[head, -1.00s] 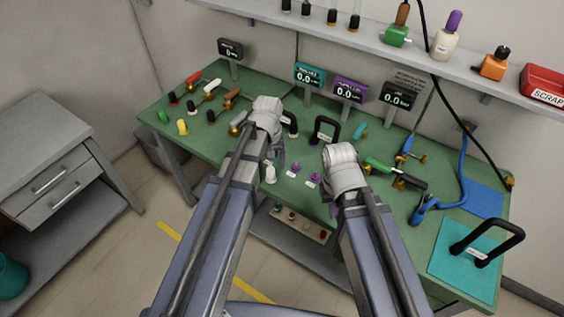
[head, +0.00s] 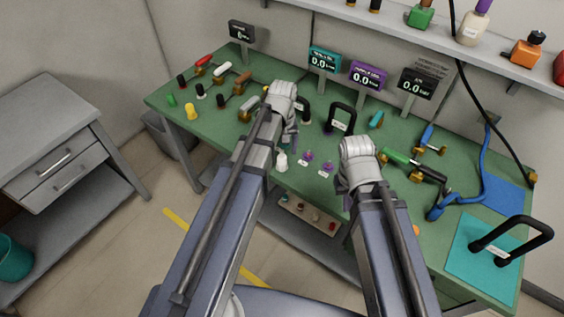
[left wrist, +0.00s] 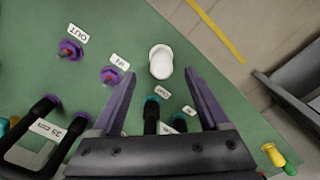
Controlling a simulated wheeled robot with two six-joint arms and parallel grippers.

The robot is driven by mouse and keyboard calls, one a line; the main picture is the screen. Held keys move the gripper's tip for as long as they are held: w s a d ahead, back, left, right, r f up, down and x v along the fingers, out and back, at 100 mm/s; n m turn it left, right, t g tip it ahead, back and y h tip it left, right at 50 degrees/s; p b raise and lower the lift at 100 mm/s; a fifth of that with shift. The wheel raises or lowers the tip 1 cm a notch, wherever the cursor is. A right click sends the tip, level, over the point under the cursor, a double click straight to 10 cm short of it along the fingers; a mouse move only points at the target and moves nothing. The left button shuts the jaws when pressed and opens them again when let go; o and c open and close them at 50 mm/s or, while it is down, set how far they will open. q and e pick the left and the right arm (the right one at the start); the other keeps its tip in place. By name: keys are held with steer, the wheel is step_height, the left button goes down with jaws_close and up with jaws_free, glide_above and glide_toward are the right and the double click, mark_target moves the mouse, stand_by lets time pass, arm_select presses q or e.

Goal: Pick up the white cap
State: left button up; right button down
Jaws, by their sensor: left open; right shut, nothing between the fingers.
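The white cap (head: 282,162) stands near the front edge of the green bench (head: 215,131). In the left wrist view the white cap (left wrist: 161,62) lies just past the fingertips, roughly midway between them. My left gripper (head: 288,138) is above the bench just behind the cap in the head view, partly hidden by its own wrist. The left wrist view shows its two purple fingers (left wrist: 160,76) spread apart with nothing held. My right gripper (head: 352,190) is right of the cap over the bench; its fingers are mostly hidden behind its wrist, and it holds nothing visible.
Two purple fittings (left wrist: 112,76) marked IN and OUT are beside the cap. Dark teal-topped posts (left wrist: 151,115) stand between my left fingers. A black handle (head: 341,118) stands behind. Hoses and valves (head: 410,163) fill the right side. The bench's front edge is close to the cap.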

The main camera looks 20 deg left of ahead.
mark_target(282, 156)
arm_select(q)
step_height(282, 156, down, 5)
steer(key=b, duration=0.5)
steer(key=shift+a+f, duration=0.1)
jaws_close()
stand_by(0.3)
